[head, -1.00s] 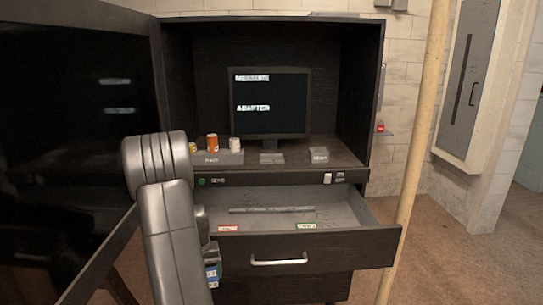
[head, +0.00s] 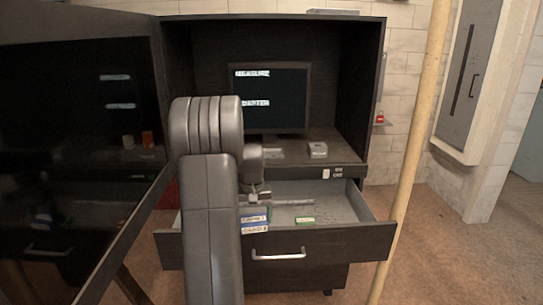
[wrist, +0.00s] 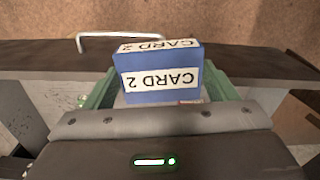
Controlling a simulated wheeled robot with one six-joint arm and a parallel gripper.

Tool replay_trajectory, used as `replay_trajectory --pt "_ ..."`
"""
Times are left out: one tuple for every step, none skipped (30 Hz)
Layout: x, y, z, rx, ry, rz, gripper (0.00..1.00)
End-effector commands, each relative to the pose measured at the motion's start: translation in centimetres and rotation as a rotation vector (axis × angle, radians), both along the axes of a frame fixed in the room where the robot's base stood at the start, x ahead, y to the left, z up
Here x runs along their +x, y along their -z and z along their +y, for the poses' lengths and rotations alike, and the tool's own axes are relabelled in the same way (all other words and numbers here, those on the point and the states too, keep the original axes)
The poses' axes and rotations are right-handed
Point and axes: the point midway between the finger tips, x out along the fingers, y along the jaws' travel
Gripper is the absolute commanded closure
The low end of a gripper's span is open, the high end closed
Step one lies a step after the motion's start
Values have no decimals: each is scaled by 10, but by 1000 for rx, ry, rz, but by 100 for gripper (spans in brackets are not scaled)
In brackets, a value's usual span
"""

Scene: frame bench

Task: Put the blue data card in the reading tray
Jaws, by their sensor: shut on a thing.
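The blue data card (head: 255,229), labelled "CARD 2", is held by my gripper (head: 254,202) over the open drawer (head: 350,202), close to its front wall. In the wrist view the card (wrist: 160,88) stands between the greenish fingers of my gripper (wrist: 160,98), which are shut on it. On the shelf above are a small grey labelled unit (head: 317,150) and another low grey unit (head: 272,153). Their labels are too small to read, so I cannot tell which is the reading tray.
The monitor (head: 270,98) stands at the back of the cabinet. An open dark door (head: 80,150) is at left and a pale pole (head: 412,150) at right. My arm hides the shelf's left part.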

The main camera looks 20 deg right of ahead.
Motion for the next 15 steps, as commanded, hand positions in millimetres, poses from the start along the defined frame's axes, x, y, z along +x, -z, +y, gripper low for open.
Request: replay_trajectory --pt "1 -17 -28 -2 25 -7 45" --pt "1 -27 -41 -2 33 -6 45" --pt "2 -39 -59 -2 45 -7 45" --pt "3 -48 -73 -2 54 -7 45" --pt "2 -57 -86 -3 62 -7 45" --pt "3 -67 -101 -2 71 -6 45" --pt "3 -75 -112 -2 78 -6 45" --pt "4 -81 -122 -1 83 -4 45" --pt "4 -89 -134 -1 90 -4 45" --pt "4 -94 -140 -1 94 -3 45" --pt "4 -98 -147 -1 98 -3 45" --pt "4 -104 -155 -1 102 -2 45" --pt "5 -107 -159 -1 104 -2 45" --pt "5 -110 -163 0 107 -1 45" --pt "5 -114 -169 -1 111 -2 45"
